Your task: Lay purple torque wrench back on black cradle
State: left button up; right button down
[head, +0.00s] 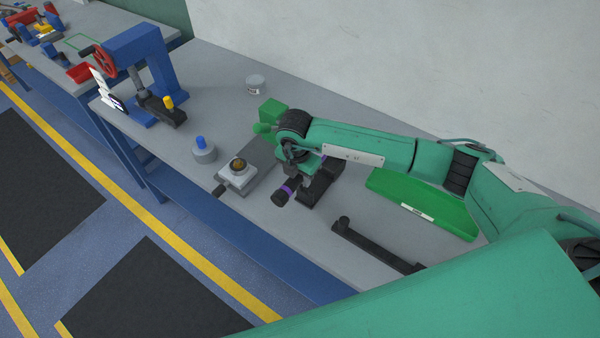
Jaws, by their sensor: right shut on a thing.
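The purple torque wrench (287,188) shows as a dark handle with a purple band, pointing toward the front edge of the bench. My right gripper (294,165) is shut on it; the gripper and wrist hide much of the wrench. My left gripper is not in view.
A long black bar (376,246) and a green mat (425,203) lie to the right. A grey box with a round knob (237,178), a grey pot with a blue top (203,150) and a small tin (255,85) stand left. A blue press (150,65) stands farther left.

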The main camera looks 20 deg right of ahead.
jog(key=shift+w, duration=0.1)
jog(key=shift+f+b, duration=0.65)
jog(key=shift+b, duration=0.1)
jog(key=shift+f+b, duration=0.3)
jog(key=shift+f, duration=0.05)
pick_arm(q)
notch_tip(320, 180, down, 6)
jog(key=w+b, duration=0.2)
jog(key=b, duration=0.2)
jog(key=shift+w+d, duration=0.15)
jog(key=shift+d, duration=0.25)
pick_arm(e)
notch_tip(320, 180, down, 5)
jog(key=shift+r, duration=0.2)
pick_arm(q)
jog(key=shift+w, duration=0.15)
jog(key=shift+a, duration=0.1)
pick_arm(e)
jog(key=shift+r, duration=0.1)
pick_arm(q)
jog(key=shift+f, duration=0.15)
